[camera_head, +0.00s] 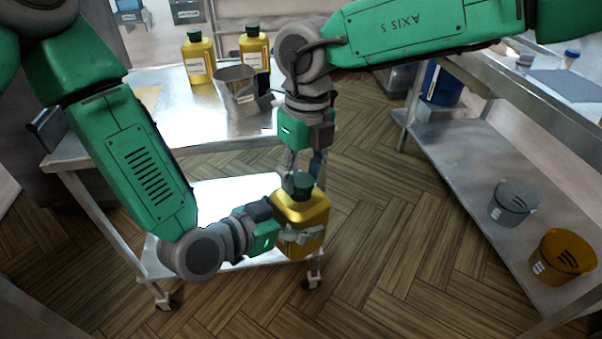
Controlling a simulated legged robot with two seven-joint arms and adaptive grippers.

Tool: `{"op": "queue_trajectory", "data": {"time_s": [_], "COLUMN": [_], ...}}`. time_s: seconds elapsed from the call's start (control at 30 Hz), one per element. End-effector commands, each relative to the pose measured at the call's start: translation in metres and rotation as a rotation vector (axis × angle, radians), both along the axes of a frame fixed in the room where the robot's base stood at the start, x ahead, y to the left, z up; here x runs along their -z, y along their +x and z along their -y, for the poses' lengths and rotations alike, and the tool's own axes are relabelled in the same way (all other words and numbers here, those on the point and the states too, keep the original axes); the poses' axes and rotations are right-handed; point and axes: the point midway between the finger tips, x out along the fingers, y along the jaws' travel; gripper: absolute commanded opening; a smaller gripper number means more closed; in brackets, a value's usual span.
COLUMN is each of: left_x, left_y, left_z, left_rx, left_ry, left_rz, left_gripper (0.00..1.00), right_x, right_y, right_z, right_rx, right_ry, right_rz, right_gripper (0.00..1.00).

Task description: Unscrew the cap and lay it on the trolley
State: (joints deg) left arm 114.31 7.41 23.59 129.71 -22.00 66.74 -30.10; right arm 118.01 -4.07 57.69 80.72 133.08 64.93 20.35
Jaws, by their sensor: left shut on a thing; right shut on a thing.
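A yellow bottle (312,212) with a green cap (297,185) is held upright in the air in front of the trolley. The cap sits at the top of the bottle; whether it is loose cannot be told. My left gripper (300,236) is shut around the bottle's body from the left. My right gripper (301,168) comes down from above and is shut on the cap. The trolley (200,121) has a bright steel top behind the bottle and a lower shelf beneath.
Two yellow bottles with dark caps (197,58) (254,46) and a metal jug (238,92) stand on the trolley top. The top is bare towards its front left. A steel bench on the right holds a grey bucket (513,204) and a yellow bucket (562,258) on its lower shelf.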

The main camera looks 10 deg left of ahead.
Motion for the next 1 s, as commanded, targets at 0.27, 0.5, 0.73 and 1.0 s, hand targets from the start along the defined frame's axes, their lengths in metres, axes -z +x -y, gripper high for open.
{"op": "queue_trajectory", "data": {"time_s": [0.27,0.5,0.73,1.0], "left_x": [-0.001,-0.001,-0.001,-0.001], "left_y": [0.001,0.001,0.001,0.001], "left_z": [0.000,0.000,-0.001,-0.001], "left_rx": [-0.001,-0.002,-0.004,-0.003], "left_ry": [-0.002,-0.001,-0.001,-0.001], "left_rz": [0.003,0.001,0.002,0.002], "left_gripper": [0.04,0.04,0.04,0.04], "right_x": [-0.003,-0.003,-0.005,-0.015], "right_y": [-0.004,-0.004,-0.004,-0.003], "right_z": [0.000,-0.001,-0.001,-0.001], "right_rx": [-0.001,-0.001,-0.001,-0.001], "right_ry": [0.001,0.002,0.001,0.002], "right_rz": [0.005,0.003,0.002,0.003], "right_gripper": [0.03,0.03,0.03,0.03]}}
